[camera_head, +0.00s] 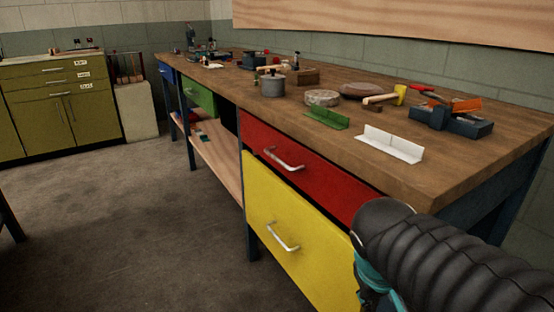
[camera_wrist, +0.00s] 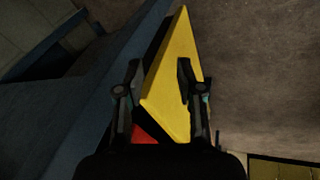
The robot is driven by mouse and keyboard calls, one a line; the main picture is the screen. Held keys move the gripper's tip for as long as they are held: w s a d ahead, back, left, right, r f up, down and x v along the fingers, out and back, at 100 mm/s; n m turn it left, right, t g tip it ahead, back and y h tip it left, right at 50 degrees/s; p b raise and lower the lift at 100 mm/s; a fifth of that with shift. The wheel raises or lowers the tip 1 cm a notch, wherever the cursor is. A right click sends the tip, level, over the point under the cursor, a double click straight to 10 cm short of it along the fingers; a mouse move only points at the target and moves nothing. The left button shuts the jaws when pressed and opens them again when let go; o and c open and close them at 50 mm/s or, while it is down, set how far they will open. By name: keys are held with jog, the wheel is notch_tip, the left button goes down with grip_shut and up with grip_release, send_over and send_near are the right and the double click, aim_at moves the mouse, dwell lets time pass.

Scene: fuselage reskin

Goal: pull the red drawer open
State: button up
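The red drawer (camera_head: 320,173) is in the workbench, just under its top, and its front looks flush with the bench. Its silver bar handle (camera_head: 283,158) is clear of my arm in the head view. My ribbed black arm covers the drawer's right end at the lower right. In the wrist view my gripper (camera_wrist: 159,72) is open, its two fingers apart with nothing held between them. The yellow drawer (camera_wrist: 170,80) shows beyond and between the fingers, with a small patch of the red drawer (camera_wrist: 145,132) near the palm. No handle shows in the wrist view.
The yellow drawer (camera_head: 285,220) with its own handle (camera_head: 282,238) sits below the red one. The wooden benchtop (camera_head: 440,180) holds a white angle piece (camera_head: 390,145), a green one (camera_head: 327,119) and several tools. Open floor (camera_head: 130,230) lies left of the bench.

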jog(key=w+a+f+n+h, duration=0.1)
jog(key=w+a+n+h, duration=0.25)
jog(key=w, duration=0.45)
jog(key=n+t+h+b, duration=0.2)
jog(key=n+t+h, duration=0.35)
jog(key=t, duration=0.75)
send_near(276, 160)
jog(key=shift+y, duration=0.5)
jog(key=p+x, duration=0.1)
jog(key=x, duration=0.9)
jog(key=shift+w+d+r, duration=0.2)
jog(key=shift+w+d, duration=0.05)
grip_shut()
